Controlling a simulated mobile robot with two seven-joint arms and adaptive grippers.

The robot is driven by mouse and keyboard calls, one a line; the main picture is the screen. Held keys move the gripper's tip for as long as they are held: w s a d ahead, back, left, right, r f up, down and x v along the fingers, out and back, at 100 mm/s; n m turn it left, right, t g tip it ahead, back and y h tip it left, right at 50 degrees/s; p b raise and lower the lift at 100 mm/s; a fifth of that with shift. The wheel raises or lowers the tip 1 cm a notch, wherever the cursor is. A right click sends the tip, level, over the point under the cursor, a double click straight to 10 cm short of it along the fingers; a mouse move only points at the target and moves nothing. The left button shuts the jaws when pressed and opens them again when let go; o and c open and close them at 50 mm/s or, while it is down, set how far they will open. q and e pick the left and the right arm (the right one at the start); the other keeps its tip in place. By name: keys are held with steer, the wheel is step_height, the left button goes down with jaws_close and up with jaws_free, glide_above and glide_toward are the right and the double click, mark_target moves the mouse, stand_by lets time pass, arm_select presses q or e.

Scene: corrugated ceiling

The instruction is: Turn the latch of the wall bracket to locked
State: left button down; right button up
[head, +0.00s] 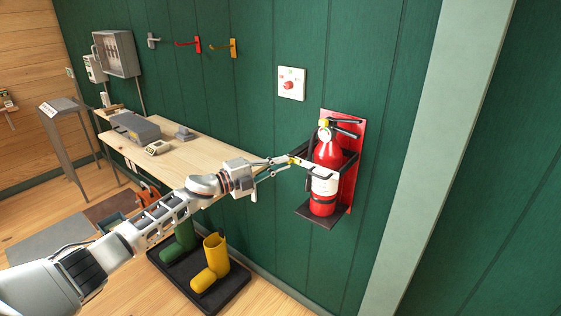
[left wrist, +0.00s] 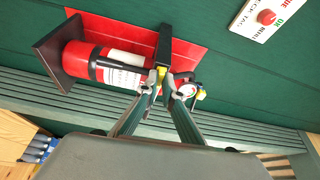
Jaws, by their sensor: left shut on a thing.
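The wall bracket is a red backplate (head: 358,132) with a black shelf (head: 322,216) and dark arms around a red fire extinguisher (head: 324,203). The extinguisher stands upright; it also shows in the left wrist view (left wrist: 97,64), lying sideways in that picture. The latch (head: 292,159) has a yellow part at the left front of the bracket; yellow also shows at the fingertips in the left wrist view (left wrist: 161,73). My left gripper (head: 286,162) is shut on the latch. The fingers partly hide it, and its exact angle is unclear. My right gripper is out of view.
A white plate with a red button (head: 289,85) is on the green wall above the bracket. A wooden bench (head: 200,152) stands to the left. Yellow boots (head: 215,262) and a green boot stand on a black tray below my arm. Wall hooks (head: 190,43) are higher up.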

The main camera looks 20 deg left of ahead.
arm_select(q)
steer(key=shift+m, duration=0.5)
steer(key=c, duration=2.2)
jaws_free()
steer(key=v, duration=1.2)
steer(key=shift+r, duration=0.25)
